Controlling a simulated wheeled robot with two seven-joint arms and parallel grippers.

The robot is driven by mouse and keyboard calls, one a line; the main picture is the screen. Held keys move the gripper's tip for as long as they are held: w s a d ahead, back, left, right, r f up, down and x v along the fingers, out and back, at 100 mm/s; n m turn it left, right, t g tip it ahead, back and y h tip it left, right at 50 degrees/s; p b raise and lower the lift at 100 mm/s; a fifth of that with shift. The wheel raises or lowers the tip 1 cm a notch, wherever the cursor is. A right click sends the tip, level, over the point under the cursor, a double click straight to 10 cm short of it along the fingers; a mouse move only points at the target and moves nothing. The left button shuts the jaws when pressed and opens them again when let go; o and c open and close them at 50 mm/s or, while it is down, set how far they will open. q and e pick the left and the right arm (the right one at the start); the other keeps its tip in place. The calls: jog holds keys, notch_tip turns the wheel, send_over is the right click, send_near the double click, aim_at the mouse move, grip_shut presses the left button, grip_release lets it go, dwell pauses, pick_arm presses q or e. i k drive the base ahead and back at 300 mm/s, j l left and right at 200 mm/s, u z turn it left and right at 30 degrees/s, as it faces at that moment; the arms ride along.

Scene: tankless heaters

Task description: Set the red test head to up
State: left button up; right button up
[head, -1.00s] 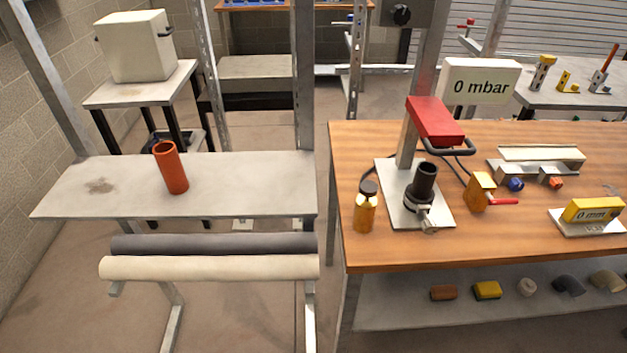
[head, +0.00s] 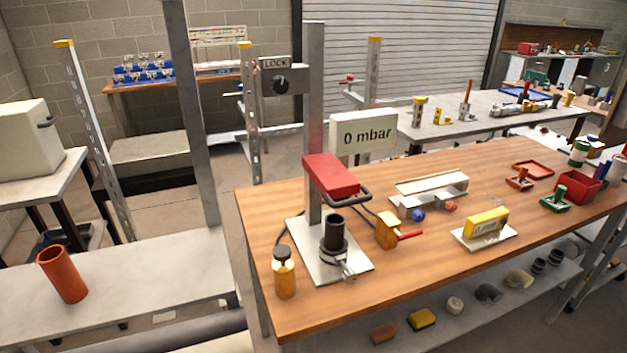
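The red test head (head: 331,176) is a red block on a grey upright post (head: 314,120), with a dark handle bar (head: 352,196) at its front right. It sits above a black pipe piece (head: 335,232) that stands on a metal base plate (head: 350,262). A gap shows between the head and the pipe's top. A white display (head: 362,134) behind it reads "0 mbar". Neither of my grippers is in view.
A yellow bottle (head: 284,273) and a brass valve with red lever (head: 388,231) flank the stand on the wooden bench (head: 255,225). A yellow gauge (head: 486,224) sits right. An orange pipe (head: 63,275) stands on the grey shelf (head: 165,275) at left.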

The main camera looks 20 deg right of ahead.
aim_at(335, 182)
jog(key=l+u, duration=0.15)
jog(key=l, duration=0.4)
jog(key=l+u, duration=0.15)
jog(key=l, duration=0.35)
jog(key=k+l+u, duration=0.15)
jog(key=l, duration=0.35)
jog(key=k+l+u, duration=0.15)
jog(key=l, duration=0.35)
